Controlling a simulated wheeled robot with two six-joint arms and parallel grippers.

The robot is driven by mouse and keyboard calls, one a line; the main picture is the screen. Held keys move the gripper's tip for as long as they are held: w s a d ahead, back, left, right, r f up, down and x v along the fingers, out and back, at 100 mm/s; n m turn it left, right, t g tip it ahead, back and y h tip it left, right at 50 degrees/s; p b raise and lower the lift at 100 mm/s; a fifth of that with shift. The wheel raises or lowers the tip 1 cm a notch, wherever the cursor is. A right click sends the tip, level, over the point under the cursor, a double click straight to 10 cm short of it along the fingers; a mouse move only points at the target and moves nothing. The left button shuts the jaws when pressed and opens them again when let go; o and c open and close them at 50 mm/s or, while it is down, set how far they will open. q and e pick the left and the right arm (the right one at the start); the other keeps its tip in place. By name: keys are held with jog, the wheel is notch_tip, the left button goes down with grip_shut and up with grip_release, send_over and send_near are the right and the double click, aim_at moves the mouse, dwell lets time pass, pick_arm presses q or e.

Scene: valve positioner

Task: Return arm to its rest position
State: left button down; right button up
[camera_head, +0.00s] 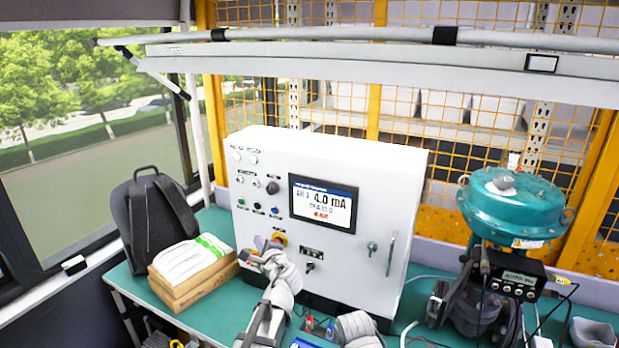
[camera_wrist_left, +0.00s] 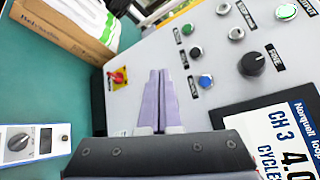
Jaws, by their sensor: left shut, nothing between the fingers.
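My left gripper (camera_head: 268,243) is in front of the lower left part of the white control cabinet (camera_head: 340,265). In the left wrist view its two fingers (camera_wrist_left: 154,98) lie together, shut, with nothing between them. The cabinet's display (camera_head: 323,204) reads 4.0 mA in the head view. A teal valve actuator (camera_head: 512,212) with a small positioner display (camera_head: 519,278) stands at the right. My right gripper's fingers do not show.
A black backpack (camera_head: 155,222) and a cardboard box (camera_head: 195,278) with white packets sit left of the cabinet on the green table (camera_head: 215,226). A meter (camera_wrist_left: 30,145) with a knob shows in the left wrist view. Cables lie between cabinet and valve. A grey bin (camera_head: 592,333) stands far right.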

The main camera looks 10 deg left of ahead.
pick_arm(q)
jog(key=s+d+f+n+g+h, duration=0.2)
jog(key=s+d+f+n+g, duration=0.2)
jog(key=s, duration=0.6)
jog(key=s+d+f+n+g+h, duration=0.2)
jog(key=s+d+f+n+g, duration=0.2)
jog(key=s+d+f, duration=0.3)
jog(key=s+d+f+n+g+h, duration=0.2)
jog(key=s+d+f+n+g, duration=0.3)
jog(key=s, duration=0.9)
jog(key=shift+d+f+g+h, duration=0.15)
jog(key=shift+f+g+h, duration=0.2)
jog(key=shift+f, duration=0.35)
